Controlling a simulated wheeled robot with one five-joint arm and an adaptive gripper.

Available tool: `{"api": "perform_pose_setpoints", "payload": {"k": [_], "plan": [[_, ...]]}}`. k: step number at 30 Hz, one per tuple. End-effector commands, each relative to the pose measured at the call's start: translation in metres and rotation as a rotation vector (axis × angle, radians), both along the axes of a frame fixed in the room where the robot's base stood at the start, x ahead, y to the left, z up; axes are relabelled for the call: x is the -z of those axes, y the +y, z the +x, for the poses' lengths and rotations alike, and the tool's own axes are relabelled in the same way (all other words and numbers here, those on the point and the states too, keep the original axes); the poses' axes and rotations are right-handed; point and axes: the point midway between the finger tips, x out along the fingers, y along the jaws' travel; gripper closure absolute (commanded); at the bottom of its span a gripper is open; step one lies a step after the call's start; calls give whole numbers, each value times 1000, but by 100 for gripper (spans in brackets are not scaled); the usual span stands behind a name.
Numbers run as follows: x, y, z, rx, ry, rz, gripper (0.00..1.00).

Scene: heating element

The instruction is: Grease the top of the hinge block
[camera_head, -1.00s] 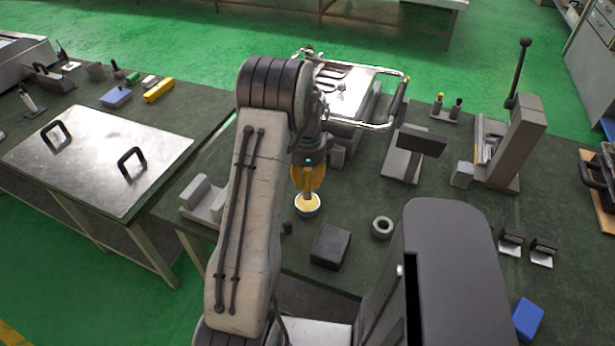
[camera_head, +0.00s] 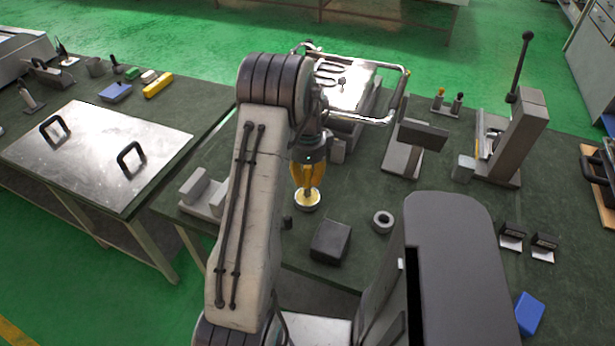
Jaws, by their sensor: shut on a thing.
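My gripper (camera_head: 309,181), with yellow fingers, points down over the near bench. It is shut on a slim, dark-stemmed tool that shows only partly between the fingers. Just below is a round, pale cream-topped disc or shallow tin (camera_head: 306,201); I cannot tell whether the tool touches it. A grey block piece with two raised parts (camera_head: 200,190) lies left of my arm at the bench edge. A dark block (camera_head: 330,241) lies right of and nearer than the gripper. I cannot tell which block is the hinge block. My arm hides part of the bench.
A grey ring (camera_head: 382,221) lies right of the dark block. A metal frame with a bar handle (camera_head: 385,122) stands behind the gripper. A grey plate stand (camera_head: 402,158) and a lever press (camera_head: 515,145) stand right.

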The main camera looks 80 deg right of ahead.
Motion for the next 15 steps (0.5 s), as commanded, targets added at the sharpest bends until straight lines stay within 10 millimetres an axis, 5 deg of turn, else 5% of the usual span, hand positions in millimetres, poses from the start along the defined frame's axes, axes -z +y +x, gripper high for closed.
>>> {"api": "perform_pose_setpoints", "payload": {"k": [15], "plan": [[5, 0, 0, 0, 0, 0, 100]]}}
